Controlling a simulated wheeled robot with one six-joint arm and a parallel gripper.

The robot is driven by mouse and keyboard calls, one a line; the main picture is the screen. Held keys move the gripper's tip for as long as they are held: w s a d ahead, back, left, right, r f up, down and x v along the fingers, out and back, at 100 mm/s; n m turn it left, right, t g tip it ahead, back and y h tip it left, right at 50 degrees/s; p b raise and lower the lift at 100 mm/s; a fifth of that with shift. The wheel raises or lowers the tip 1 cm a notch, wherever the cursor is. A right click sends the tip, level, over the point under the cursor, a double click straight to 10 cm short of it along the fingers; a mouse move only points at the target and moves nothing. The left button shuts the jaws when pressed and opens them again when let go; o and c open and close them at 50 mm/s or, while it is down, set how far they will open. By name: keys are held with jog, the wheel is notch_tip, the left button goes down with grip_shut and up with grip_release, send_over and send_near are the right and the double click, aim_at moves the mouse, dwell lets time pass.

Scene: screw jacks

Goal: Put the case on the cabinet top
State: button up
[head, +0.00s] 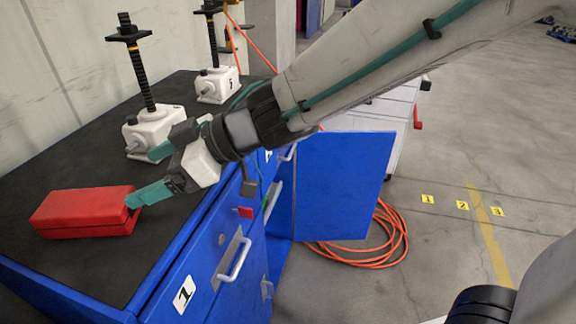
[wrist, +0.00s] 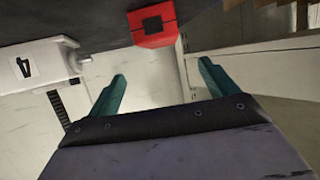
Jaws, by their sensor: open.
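The red case (head: 85,212) appears to lie flat on the black cabinet top (head: 110,272), near its left side in the head view. My gripper (head: 142,179) is open above the top, its teal fingers spread. In the head view, the nearer finger overlaps the case's right end; I cannot tell whether it touches. In the wrist view a red block with a dark-framed mark, likely the case's end (wrist: 152,24), shows beyond the gap between my fingertips (wrist: 160,75). Nothing shows between the fingers.
A white screw jack (head: 150,130) with a tall black screw stands close behind my gripper. It likely shows at left in the wrist view (wrist: 35,65). Another jack (head: 217,85) stands farther back. A blue door (head: 345,185) hangs open above an orange hose (head: 375,250).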

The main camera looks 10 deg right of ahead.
jog(key=w+d+r+m+t+h, duration=0.2)
jog(key=w+d+m+t+h, duration=0.15)
jog(key=w+d+t, duration=0.35)
jog(key=w+d+r+m+t+h, duration=0.25)
jog(key=w+d+m, duration=0.2)
jog(key=d, duration=0.55)
jog(key=s+d+f+m+h, duration=0.2)
jog(key=d+m+h, duration=0.4)
jog(key=d, duration=0.8)
jog(key=s+d+f+m+g+h, duration=0.2)
jog(key=s+d+f+g+h, duration=0.15)
jog(key=s+d, duration=0.5)
jog(key=s+a+f+m+g+y, duration=0.1)
jog(key=s+g, duration=0.5)
jog(key=s, duration=0.7)
jog(key=shift+a+f+y, duration=0.15)
jog(key=shift+y, duration=0.4)
